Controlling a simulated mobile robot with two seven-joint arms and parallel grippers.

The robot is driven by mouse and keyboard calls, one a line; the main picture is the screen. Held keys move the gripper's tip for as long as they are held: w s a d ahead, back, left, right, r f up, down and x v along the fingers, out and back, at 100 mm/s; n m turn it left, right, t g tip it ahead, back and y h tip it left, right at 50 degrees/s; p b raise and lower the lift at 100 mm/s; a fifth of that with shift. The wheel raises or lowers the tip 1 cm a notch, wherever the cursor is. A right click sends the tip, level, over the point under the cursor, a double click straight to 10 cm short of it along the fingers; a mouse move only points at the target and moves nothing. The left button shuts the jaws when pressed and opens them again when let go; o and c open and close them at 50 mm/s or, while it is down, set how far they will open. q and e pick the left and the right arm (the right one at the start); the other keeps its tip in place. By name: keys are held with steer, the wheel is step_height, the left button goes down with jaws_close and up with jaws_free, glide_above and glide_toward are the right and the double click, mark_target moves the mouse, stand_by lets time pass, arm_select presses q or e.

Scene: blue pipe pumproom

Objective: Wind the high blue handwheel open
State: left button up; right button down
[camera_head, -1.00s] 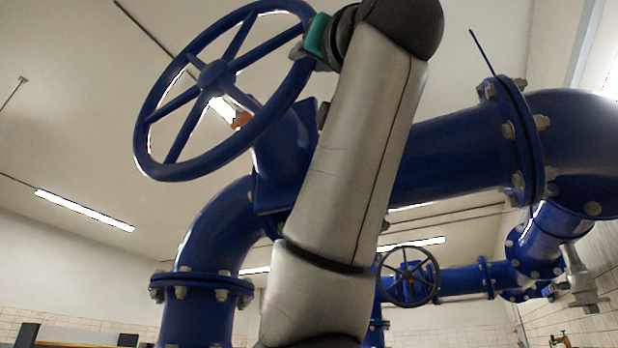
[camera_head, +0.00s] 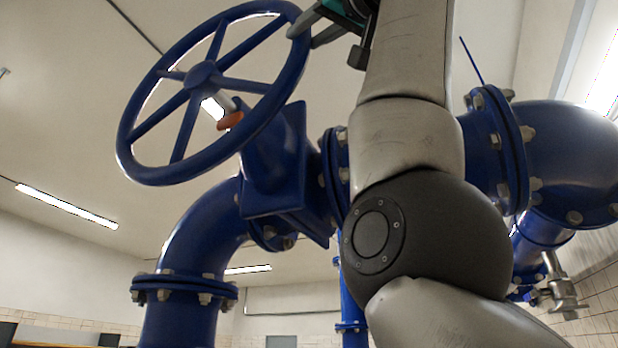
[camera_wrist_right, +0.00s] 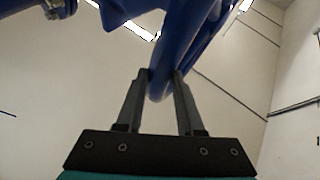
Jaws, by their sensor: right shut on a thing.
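The high blue handwheel (camera_head: 133,112) is a large spoked ring at the upper left of the head view, tilted, on a blue valve body (camera_head: 272,165). My right gripper (camera_head: 300,30) is at the wheel's upper right rim. In the right wrist view the blue rim (camera_wrist_right: 160,88) passes between the two fingers of my right gripper (camera_wrist_right: 163,75), and they are shut on it. An orange-red piece (camera_head: 230,121) sits on the stem behind the hub. My left gripper is not in view.
Blue flanged pipes run below the wheel (camera_head: 185,265) and to the right (camera_head: 570,150). My right arm crosses the middle of the head view and hides part of the piping. A grey valve fitting (camera_head: 562,290) is at the lower right.

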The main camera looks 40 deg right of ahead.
steer(key=shift+r+y, duration=0.3)
steer(key=shift+r, duration=0.05)
steer(key=shift+w+n, duration=0.1)
steer(key=shift+n, duration=0.2)
steer(key=c, duration=0.5)
jaws_free()
steer(key=shift+c, duration=0.2)
steer(key=b+v, duration=0.5)
steer(key=v, duration=1)
steer(key=shift+s, duration=0.35)
steer(key=shift+r, duration=0.1)
